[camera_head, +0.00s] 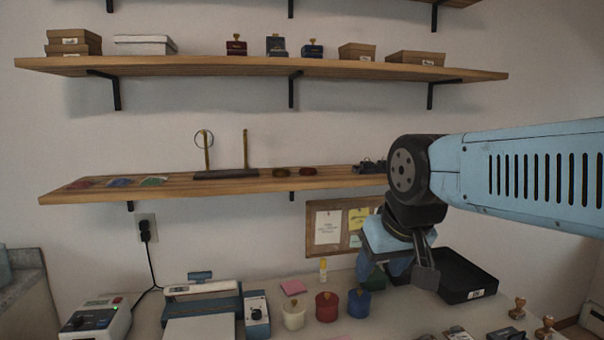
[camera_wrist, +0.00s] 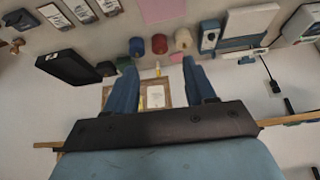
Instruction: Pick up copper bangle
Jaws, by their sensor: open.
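A stand with two upright posts (camera_head: 226,174) is on the lower wall shelf (camera_head: 100,190). A thin brassy ring (camera_head: 204,132) shows at the top of its left post; the right post looks bare. Two small round items, one dark brown (camera_head: 281,171) and one reddish brown (camera_head: 308,170), lie flat on the shelf right of the stand. I cannot tell for sure which of these is the copper bangle. My gripper (camera_head: 410,270) is open and empty, below and right of the shelf, over the bench. Its blue fingers (camera_wrist: 158,68) are spread in the wrist view, with no bangle discernible there.
Below are a black tray (camera_head: 466,275), red (camera_head: 327,306), blue (camera_head: 359,302) and white (camera_head: 293,314) lidded pots, and a laminator-like machine (camera_head: 201,300). Colored packets (camera_head: 120,182) lie on the shelf's left. An upper shelf (camera_head: 200,66) holds boxes.

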